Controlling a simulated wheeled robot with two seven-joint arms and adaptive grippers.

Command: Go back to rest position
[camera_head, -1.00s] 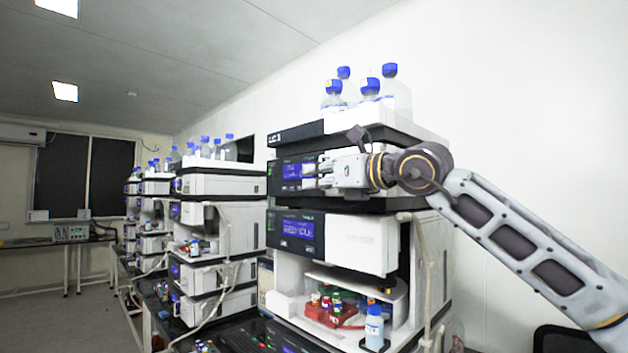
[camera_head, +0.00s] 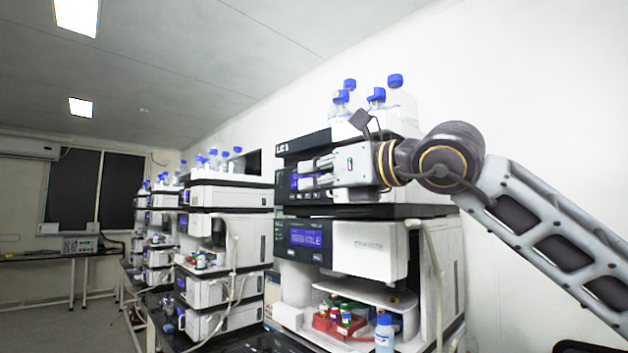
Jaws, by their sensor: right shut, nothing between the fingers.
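My right gripper (camera_head: 312,172) is shut and empty. Its fingers point left, in front of the upper dark panel of the nearest column stack (camera_head: 365,250) and partly cover a small blue screen there. I cannot tell whether the fingertips touch the panel. The right arm comes in from the right edge. My left gripper is not in view.
Blue-capped bottles (camera_head: 398,100) stand on top of the near stack, just above my gripper. A red tray (camera_head: 340,322) with small vials sits in its lower opening, beside a blue-capped bottle (camera_head: 384,336). More stacks (camera_head: 225,250) line the bench leftward. The right wall side is clear.

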